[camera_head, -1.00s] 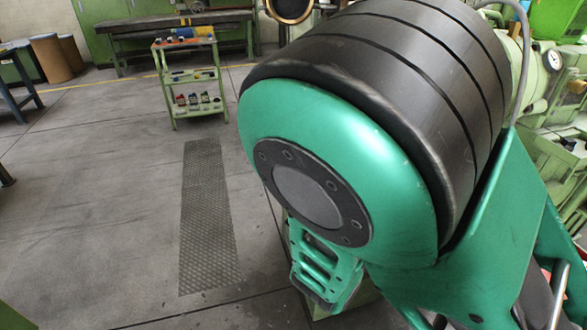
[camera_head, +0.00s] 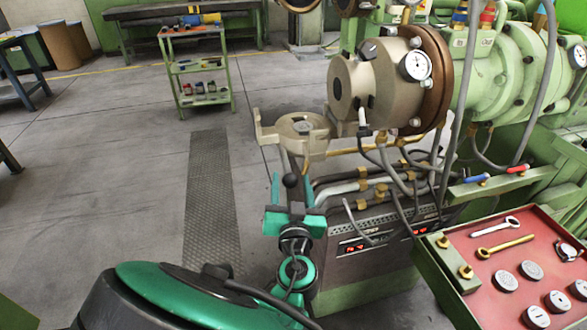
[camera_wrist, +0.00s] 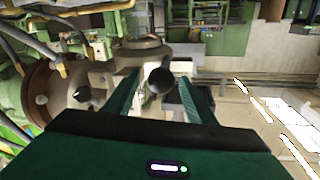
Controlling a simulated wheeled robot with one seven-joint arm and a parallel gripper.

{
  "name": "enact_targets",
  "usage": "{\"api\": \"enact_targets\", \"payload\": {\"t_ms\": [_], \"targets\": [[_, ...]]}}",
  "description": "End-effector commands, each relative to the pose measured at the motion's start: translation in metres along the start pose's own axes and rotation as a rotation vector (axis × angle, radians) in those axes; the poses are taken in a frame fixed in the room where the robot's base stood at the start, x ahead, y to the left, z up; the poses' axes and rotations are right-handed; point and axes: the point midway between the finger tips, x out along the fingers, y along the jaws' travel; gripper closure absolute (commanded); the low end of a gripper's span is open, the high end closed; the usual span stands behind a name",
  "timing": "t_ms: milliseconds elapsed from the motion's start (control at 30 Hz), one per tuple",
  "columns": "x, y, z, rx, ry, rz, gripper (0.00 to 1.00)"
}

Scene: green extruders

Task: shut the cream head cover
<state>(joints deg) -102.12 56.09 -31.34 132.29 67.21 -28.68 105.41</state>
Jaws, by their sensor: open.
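The cream head cover (camera_head: 303,139) stands swung open, to the left of and below the cream extruder head (camera_head: 352,88). A dark ball knob (camera_head: 291,181) shows just below the cover, on what looks like its handle. My gripper (camera_head: 291,197) is open at the knob, its green fingers pointing up toward the cover. In the wrist view, the knob (camera_wrist: 161,81) appears between the two spread fingers (camera_wrist: 160,92), with the cover (camera_wrist: 140,47) beyond. I cannot tell whether either finger touches the knob.
Hoses and a control box with red displays (camera_head: 375,240) stand right of my gripper. A red-topped tray (camera_head: 480,262) with tools and round parts is at lower right. A green cart (camera_head: 196,70) stands at the back. The floor at left (camera_head: 100,180) is clear.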

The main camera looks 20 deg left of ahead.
Motion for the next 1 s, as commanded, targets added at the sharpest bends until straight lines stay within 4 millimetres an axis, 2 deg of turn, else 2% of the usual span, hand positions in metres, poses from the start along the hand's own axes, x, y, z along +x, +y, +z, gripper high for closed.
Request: {"api": "enact_targets", "payload": {"t_ms": [100, 300, 500, 733, 767, 933, 967, 1000], "targets": [[0.021, 0.000, -0.001, 0.003, 0.002, 0.001, 0.50], [0.045, -0.001, 0.000, 0.001, 0.001, 0.001, 0.50], [0.054, -0.001, 0.000, 0.000, 0.000, -0.001, 0.50], [0.054, -0.001, 0.000, 0.000, 0.000, -0.001, 0.50], [0.054, -0.001, 0.000, 0.000, 0.000, -0.001, 0.54], [0.054, -0.001, 0.000, 0.000, 0.000, 0.000, 0.95], [0.054, 0.000, 0.000, 0.000, 0.000, 0.000, 1.00], [0.054, 0.000, 0.000, 0.000, 0.000, 0.000, 1.00]]}}
